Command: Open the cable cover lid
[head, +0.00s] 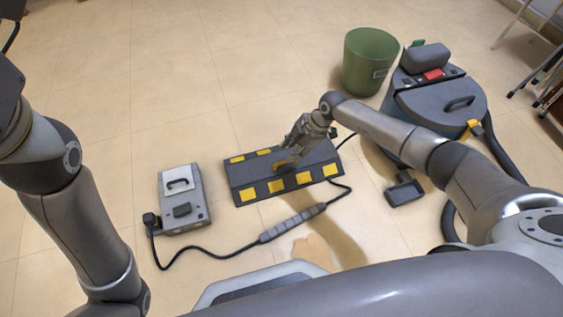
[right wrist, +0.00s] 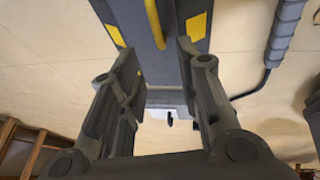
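The cable cover (head: 312,158) is a low dark grey ramp with yellow patches, lying on the floor in the middle of the head view. A yellow handle (right wrist: 154,22) stands on it, at the top of the right wrist view. My right gripper (head: 284,163) is over the cover at this handle. In the right wrist view its fingers (right wrist: 158,50) are spread apart, with the handle ahead between them and nothing clearly gripped. The lid looks closed, though my gripper hides part of it. My left arm is at the left edge; its gripper is not clearly visible.
A grey box with a handle (head: 180,187) stands left of the cover. A cable with a ribbed grey sleeve (head: 291,223) runs from it, in front of the cover. A green bin (head: 369,62) and a grey vacuum cleaner (head: 436,100) stand behind right. Floor at the back left is clear.

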